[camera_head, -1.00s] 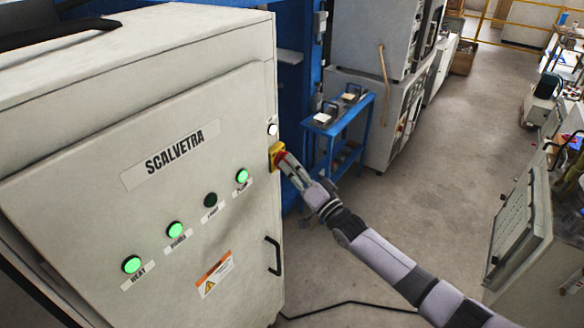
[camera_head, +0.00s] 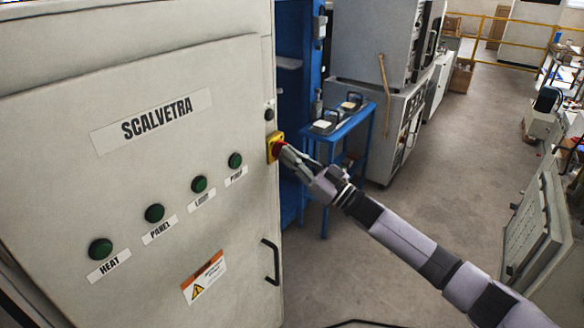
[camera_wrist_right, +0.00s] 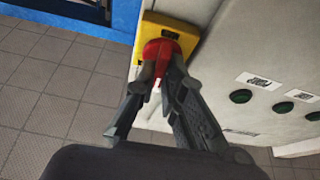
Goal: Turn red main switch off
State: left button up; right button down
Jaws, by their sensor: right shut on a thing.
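The red main switch (camera_head: 275,149) sits on a yellow plate (camera_head: 270,138) at the right edge of the cabinet front. In the right wrist view the red switch knob (camera_wrist_right: 163,49) stands out from its yellow plate (camera_wrist_right: 172,26). My right gripper (camera_head: 284,150) is at the switch, its fingers shut around the red knob; it also shows in the wrist view (camera_wrist_right: 160,82). The fingers hide part of the knob. My left gripper is not in view.
The SCALVETRA cabinet (camera_head: 80,190) fills the left side, with a black door handle (camera_head: 271,262) below the switch. A blue trolley (camera_head: 335,132) stands behind my right gripper. Open floor (camera_head: 440,190) lies to the right. A grey panel (camera_head: 535,225) stands at the far right.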

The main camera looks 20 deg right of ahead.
jog(key=shift+w+d+n+g+y+b, duration=0.1)
jog(key=shift+n+g+y+b, duration=0.6)
jog(key=shift+n, duration=1.25)
jog(key=shift+n+g+y+b, duration=0.4)
jog(key=shift+n+g, duration=0.55)
jog(key=shift+n, duration=0.95)
jog(key=shift+w+d+n+g+y+b, duration=0.1)
jog(key=shift+n+g+y+b, duration=0.6)
jog(key=shift+n, duration=1.25)
jog(key=shift+s+h, duration=0.1)
jog(key=shift+h, duration=0.2)
jog(key=c, duration=1.7)
grip_release()
jog(key=shift+g, duration=0.35)
jog(key=v, duration=1.2)
jog(key=shift+f, duration=0.1)
